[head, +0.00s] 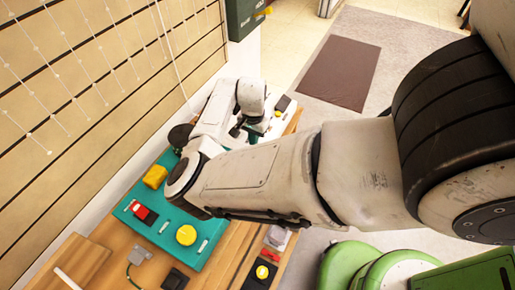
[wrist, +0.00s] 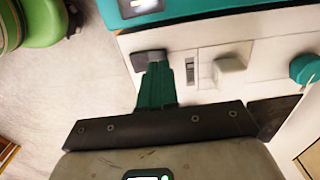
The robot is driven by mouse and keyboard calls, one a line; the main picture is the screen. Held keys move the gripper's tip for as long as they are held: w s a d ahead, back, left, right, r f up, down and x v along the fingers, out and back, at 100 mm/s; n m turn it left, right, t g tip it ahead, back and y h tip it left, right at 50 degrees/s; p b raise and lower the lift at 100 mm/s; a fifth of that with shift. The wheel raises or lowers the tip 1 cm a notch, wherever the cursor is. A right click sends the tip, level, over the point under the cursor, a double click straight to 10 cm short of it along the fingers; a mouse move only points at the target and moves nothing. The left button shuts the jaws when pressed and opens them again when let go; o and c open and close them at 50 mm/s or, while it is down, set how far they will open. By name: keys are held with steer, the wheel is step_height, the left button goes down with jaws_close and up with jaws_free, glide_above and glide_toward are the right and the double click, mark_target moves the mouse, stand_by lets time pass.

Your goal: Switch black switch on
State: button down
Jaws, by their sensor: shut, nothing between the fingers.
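My gripper (wrist: 157,70) has green fingers closed together. In the wrist view its tips lie over or against the lower edge of a small black switch (wrist: 149,56) on a white panel (wrist: 210,38). I cannot tell whether they touch, nor which way the switch is set. In the head view my gripper (head: 243,130) is small and partly covered by my arm, above the far end of the bench. A dark piece that may be the same switch (head: 283,103) shows just right of it.
In the wrist view a slotted slider (wrist: 190,72), a pale block (wrist: 229,70) and a teal knob (wrist: 304,69) sit right of the switch. The head view shows a teal panel (head: 205,250) with yellow and red buttons, a slatted wall (head: 80,110) at left and green seats (head: 345,265).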

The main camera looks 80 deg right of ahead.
steer(key=shift+f+b, duration=0.55)
steer(key=shift+f, duration=0.4)
stand_by(0.6)
steer(key=shift+r+p, duration=3.45)
steer(key=shift+r, duration=0.1)
